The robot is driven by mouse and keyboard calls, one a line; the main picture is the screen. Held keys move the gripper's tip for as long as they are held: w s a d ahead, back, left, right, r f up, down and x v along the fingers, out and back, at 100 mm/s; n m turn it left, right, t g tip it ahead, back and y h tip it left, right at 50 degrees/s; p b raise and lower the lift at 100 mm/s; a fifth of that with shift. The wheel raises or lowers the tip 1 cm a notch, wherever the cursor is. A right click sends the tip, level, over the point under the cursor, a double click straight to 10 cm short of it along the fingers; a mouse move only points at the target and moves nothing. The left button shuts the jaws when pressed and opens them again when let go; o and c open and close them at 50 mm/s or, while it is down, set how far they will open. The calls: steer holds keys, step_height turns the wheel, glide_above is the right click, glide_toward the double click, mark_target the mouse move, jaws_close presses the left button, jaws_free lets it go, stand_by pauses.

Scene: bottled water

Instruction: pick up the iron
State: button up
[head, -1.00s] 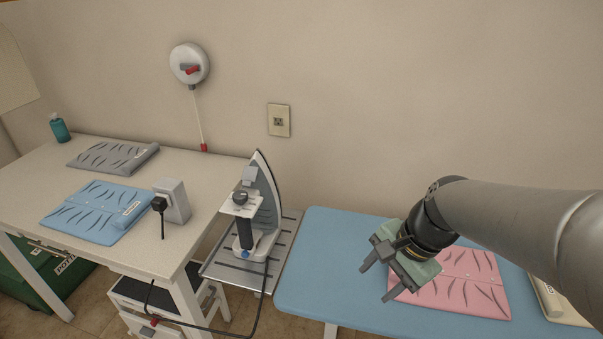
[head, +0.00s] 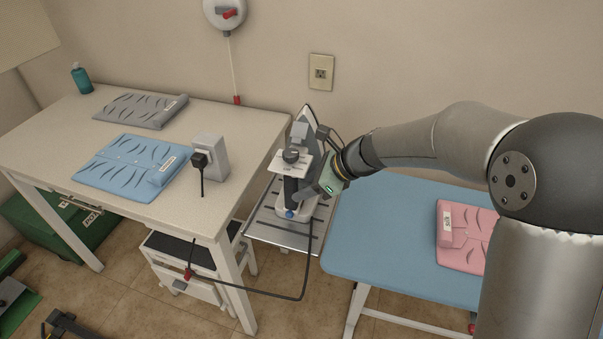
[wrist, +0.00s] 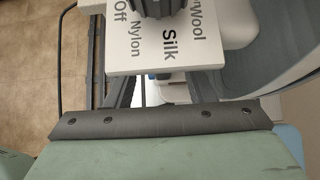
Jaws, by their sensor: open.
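The iron (head: 303,132) stands upright on its heel on a slatted metal rest (head: 262,224). It has a dark handle (head: 291,190), a white dial plate (head: 289,162) with a dark knob, and a grey soleplate side. My gripper (head: 311,168) is open at the iron's right side, level with the handle and dial plate; its body hides part of the iron. In the wrist view the dial plate (wrist: 158,45) fills the top, with Off, Nylon, Silk and Wool lettering. I cannot tell whether the handle is between the fingers or whether they touch it.
A dark cord (head: 305,270) runs from the iron down and left. A white table (head: 110,185) on the left holds folded cloths, a bottle and a socket block (head: 212,160). A blue ironing board (head: 385,235) with a pink cloth (head: 462,240) lies right.

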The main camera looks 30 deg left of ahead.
mark_target(298, 190)
steer(key=x, duration=0.6)
steer(key=shift+f, duration=0.4)
steer(key=shift+d, duration=0.1)
steer(key=c, duration=1)
steer(key=shift+w+r, duration=0.15)
steer(key=shift+r, duration=0.05)
jaws_close()
